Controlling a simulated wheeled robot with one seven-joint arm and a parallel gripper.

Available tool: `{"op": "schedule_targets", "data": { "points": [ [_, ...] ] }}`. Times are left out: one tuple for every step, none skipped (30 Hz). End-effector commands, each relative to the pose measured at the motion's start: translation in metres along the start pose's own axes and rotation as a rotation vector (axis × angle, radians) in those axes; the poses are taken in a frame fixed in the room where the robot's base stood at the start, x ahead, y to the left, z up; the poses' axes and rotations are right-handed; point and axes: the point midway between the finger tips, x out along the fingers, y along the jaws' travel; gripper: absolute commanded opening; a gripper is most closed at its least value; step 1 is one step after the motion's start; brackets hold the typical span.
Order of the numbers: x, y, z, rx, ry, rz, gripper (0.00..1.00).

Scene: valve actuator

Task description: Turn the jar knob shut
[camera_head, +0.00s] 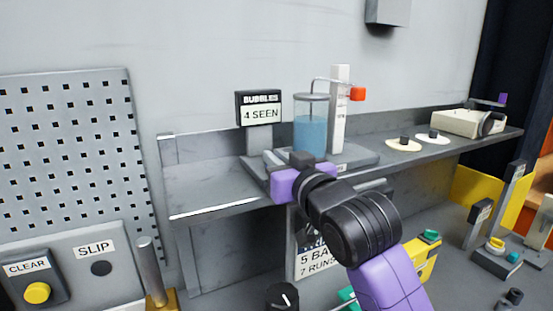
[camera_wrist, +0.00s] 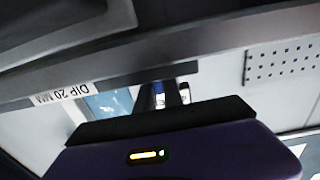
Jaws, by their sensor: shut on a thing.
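A clear jar (camera_head: 311,125) holding blue liquid stands upright on a grey base on the shelf, with a thin tube at its top. My gripper (camera_head: 302,159) is at the front foot of the jar, its dark fingers in front of the jar's lower wall. In the wrist view my gripper's fingers (camera_wrist: 172,94) are close together. They are shut on the jar knob, which the fingers and purple gripper body hide, so its angle cannot be told. Blue liquid of the jar (camera_wrist: 110,103) shows beside the fingers in the wrist view.
A "BUBBLES 4 SEEN" sign (camera_head: 260,108) stands left of the jar. The grey shelf (camera_head: 215,197) has clear room at left. A pegboard (camera_head: 65,150) is further left.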

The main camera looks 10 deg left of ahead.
Motion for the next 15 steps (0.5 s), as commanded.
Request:
{"op": "schedule_targets", "data": {
  "points": [
    [0.0001,0.0000,0.0012,0.000,-0.003,0.000,0.18],
    [0.0001,0.0000,0.0012,0.000,-0.003,0.000,0.24],
    [0.0001,0.0000,0.0011,0.000,-0.003,0.000,0.31],
    [0.0001,0.0000,0.0011,0.000,-0.003,0.000,0.34],
    [0.0001,0.0000,0.0010,0.000,-0.003,0.001,0.34],
    [0.0001,0.0000,0.0009,0.000,-0.002,0.001,0.34],
    [0.0001,0.0000,0.0008,0.000,-0.002,0.001,0.34],
    [0.0001,0.0000,0.0008,0.000,-0.002,0.001,0.34],
    [0.0001,0.0000,0.0007,0.000,-0.002,0.001,0.34],
    [0.0001,0.0000,0.0007,0.000,-0.002,0.001,0.34],
    [0.0001,0.0000,0.0006,0.000,-0.002,0.001,0.34],
    [-0.0001,0.0000,0.0006,0.000,-0.001,0.001,0.34],
    [-0.0006,0.0000,0.0007,0.000,-0.001,0.001,0.34],
    [-0.0016,0.0000,0.0008,0.000,-0.001,0.001,0.34],
    [-0.0039,0.0000,0.0011,0.001,-0.001,0.001,0.34]
  ]
}}
